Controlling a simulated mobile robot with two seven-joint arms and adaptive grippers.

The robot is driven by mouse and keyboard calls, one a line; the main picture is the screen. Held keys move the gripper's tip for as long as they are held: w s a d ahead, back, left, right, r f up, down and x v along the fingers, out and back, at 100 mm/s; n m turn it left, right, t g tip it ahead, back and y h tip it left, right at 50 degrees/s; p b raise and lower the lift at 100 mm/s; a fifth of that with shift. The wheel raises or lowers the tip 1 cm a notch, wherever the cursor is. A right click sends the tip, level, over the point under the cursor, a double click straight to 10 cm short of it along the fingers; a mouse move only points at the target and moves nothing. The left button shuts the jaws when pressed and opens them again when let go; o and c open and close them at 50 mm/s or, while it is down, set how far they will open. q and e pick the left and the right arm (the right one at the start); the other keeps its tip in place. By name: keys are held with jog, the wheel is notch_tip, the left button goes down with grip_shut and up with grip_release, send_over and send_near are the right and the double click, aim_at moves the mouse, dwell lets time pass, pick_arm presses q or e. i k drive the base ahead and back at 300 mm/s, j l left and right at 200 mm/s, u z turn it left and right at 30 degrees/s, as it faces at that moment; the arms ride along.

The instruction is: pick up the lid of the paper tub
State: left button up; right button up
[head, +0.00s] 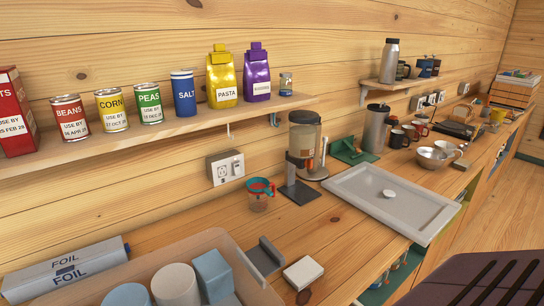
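A wide, flat, pale grey lid-like panel (350,197) with a raised rim lies on the wooden counter, right of centre. A round white knob (388,193) stands at its middle. An open beige tub (225,240) is cut off by the bottom edge at the lower left. I cannot tell whether the grey panel belongs to this tub. Neither of my grippers is in view.
A small white box (303,272) lies in front. A steel flask (376,128), mugs and bowls (435,156) crowd behind. A wall shelf (180,131) holds cans and bags.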

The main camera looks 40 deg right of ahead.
aim_at(418, 213)
jog(key=k+l+u, duration=0.1)
jog(key=l, duration=0.25)
jog(key=k+l, duration=0.35)
jog(key=k+l+u, duration=0.15)
jog(key=l, duration=0.2)
jog(key=l+u, duration=0.1)
jog(key=l, duration=0.25)
jog(key=k+l+u, duration=0.15)
jog(key=l, duration=0.2)
jog(key=k+l+u, duration=0.15)
jog(key=l, duration=0.3)
jog(key=k+l+u, duration=0.1)
jog(key=l, duration=0.4)
jog(key=k+l+u, duration=0.15)
jog(key=l, duration=0.3)
jog(key=k+l+u, duration=0.15)
jog(key=l, duration=0.25)
jog(key=k+l+u, duration=0.15)
jog(key=l, duration=0.3)
jog(key=k+l+u, duration=0.1)
jog(key=k+l, duration=0.15)
jog(key=k+l+u, duration=0.15)
jog(key=l, duration=0.35)
jog(key=k, duration=0.1)
